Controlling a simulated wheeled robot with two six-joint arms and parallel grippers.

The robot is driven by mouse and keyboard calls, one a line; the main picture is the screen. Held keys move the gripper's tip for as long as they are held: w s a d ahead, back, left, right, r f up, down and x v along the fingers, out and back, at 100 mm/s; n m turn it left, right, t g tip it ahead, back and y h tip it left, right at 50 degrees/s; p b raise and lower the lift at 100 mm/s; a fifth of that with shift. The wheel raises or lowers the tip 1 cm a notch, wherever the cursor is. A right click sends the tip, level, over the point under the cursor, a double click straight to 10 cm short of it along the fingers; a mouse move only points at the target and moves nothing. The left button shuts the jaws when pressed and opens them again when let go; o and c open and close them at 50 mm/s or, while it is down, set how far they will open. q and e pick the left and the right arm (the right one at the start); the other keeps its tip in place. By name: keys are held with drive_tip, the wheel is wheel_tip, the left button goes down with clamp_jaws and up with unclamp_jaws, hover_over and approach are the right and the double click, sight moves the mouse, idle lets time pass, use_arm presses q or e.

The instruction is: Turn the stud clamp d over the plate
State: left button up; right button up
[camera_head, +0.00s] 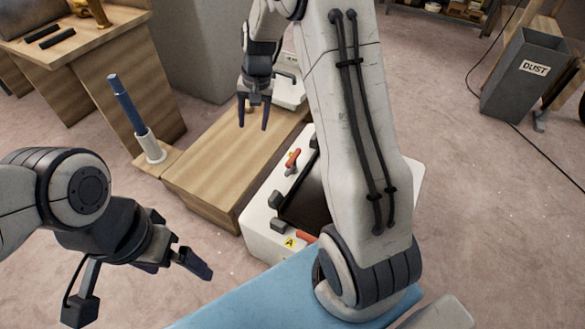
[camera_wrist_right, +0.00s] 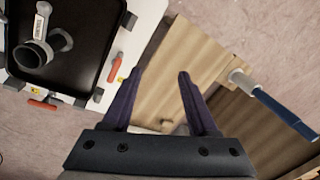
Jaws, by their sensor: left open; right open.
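Orange-handled clamps sit along the rim of a white box around a dark plate. In the head view one orange clamp (camera_head: 293,159) is on the far left side and another (camera_head: 306,237) is near a yellow "A" label. The wrist view shows an orange clamp (camera_wrist_right: 115,69) and another (camera_wrist_right: 42,105). I cannot read which is d. The dark plate (camera_head: 303,207) also shows in the wrist view (camera_wrist_right: 88,70); my right arm hides much of it in the head view. My right gripper (camera_head: 253,122) is open and empty, beyond the box. My left gripper (camera_head: 180,272) is open and empty, left of it.
A wooden bench (camera_head: 215,160) adjoins the white box (camera_head: 262,222). A blue-handled tool (camera_head: 127,105) stands upright left of the bench. A grey pipe fitting (camera_wrist_right: 38,40) lies over the dark plate. A grey DUST bin (camera_head: 525,75) stands far right, with open floor before it.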

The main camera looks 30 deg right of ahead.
sight(293, 157)
drive_tip(key=w+d+f+m+b, duration=0.3)
drive_tip(key=d+f+m+b, duration=0.35)
drive_tip(key=d+f, duration=1.05)
drive_tip(key=shift+n, duration=0.65)
drive_tip(key=f+b, duration=0.2)
drive_tip(key=f, duration=0.1)
drive_tip(key=w+a+f+b, duration=0.1)
drive_tip(key=f+b, duration=0.1)
drive_tip(key=f, duration=0.2)
drive_tip(key=f+b, duration=0.2)
drive_tip(key=f, duration=0.2)
drive_tip(key=shift+w+a, duration=0.35)
drive_tip(key=shift+t+h, duration=0.3)
clamp_jaws()
